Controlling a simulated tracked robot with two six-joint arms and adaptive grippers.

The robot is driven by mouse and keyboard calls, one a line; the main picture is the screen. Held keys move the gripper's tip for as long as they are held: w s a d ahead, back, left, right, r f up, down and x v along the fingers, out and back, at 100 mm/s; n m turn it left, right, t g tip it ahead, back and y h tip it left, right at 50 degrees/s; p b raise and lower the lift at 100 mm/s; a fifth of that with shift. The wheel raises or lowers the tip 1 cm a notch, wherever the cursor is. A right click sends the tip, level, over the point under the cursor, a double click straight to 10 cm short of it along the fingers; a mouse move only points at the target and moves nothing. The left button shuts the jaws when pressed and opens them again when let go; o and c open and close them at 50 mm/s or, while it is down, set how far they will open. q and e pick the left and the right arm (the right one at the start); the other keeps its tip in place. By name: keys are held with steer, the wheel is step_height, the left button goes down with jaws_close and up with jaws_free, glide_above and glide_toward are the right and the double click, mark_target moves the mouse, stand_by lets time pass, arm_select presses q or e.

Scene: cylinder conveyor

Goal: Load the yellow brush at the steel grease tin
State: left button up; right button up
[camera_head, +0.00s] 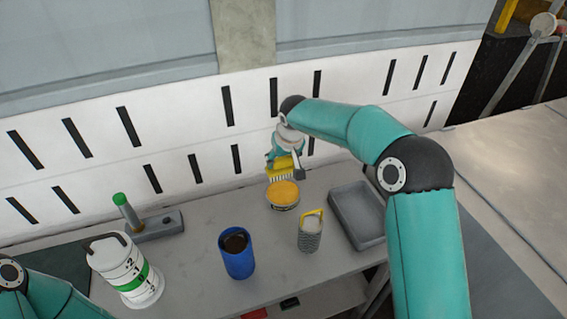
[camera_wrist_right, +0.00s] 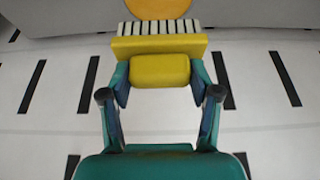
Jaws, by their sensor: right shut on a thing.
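My right gripper (camera_head: 288,152) is shut on the yellow brush (camera_head: 280,165). The white bristles point down toward the yellow-filled tin (camera_head: 288,207), just behind and above it in the head view. I cannot tell whether the bristles touch the grease. In the right wrist view, my right gripper (camera_wrist_right: 160,88) holds the brush's yellow handle (camera_wrist_right: 160,70) between its fingers. The white bristles (camera_wrist_right: 160,28) lie at the edge of the round yellow grease surface (camera_wrist_right: 159,8). Part of my left arm shows at the lower left, but its gripper is out of view.
A ribbed grey cylinder with a yellow handle (camera_head: 309,238) and an empty grey tray (camera_head: 345,222) stand right of the tin. A blue cup (camera_head: 239,265), a white green-banded canister (camera_head: 143,285) and a grey block with a green-topped post (camera_head: 165,227) stand left. A slotted white wall (camera_head: 190,130) rises behind.

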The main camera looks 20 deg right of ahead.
mark_target(283, 177)
steer(key=shift+f+b, duration=2.05)
steer(key=shift+f, duration=1.1)
steer(key=shift+s+f+b, duration=0.1)
steer(key=shift+f+b, duration=0.4)
steer(key=shift+r, duration=0.15)
steer(key=shift+r+p, duration=2.4)
steer(key=shift+r, duration=1.05)
